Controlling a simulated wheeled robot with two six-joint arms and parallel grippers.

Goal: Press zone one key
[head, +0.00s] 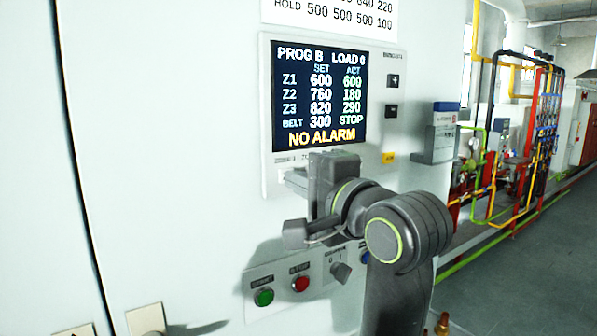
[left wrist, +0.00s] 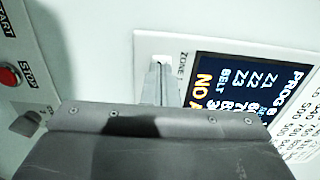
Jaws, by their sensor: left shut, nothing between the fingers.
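The control panel (head: 265,120) is on a pale cabinet wall, and its screen (head: 320,95) reads Z1 set 600, act 600 and NO ALARM. The zone one key lies under the "ZONE 1" label at the panel's lower left; in the left wrist view the pale key (left wrist: 161,58) shows just beyond my fingertips. My left gripper (head: 300,181) is shut and empty, its fingers pointing at that key. In the left wrist view the fingertips (left wrist: 160,69) overlap the key's edge; I cannot tell whether they touch it. My right gripper is out of view.
Below the panel are a green start button (head: 264,297), a red stop button (head: 300,284) and a selector knob (head: 340,271). A grey box (head: 440,140) juts out farther right.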

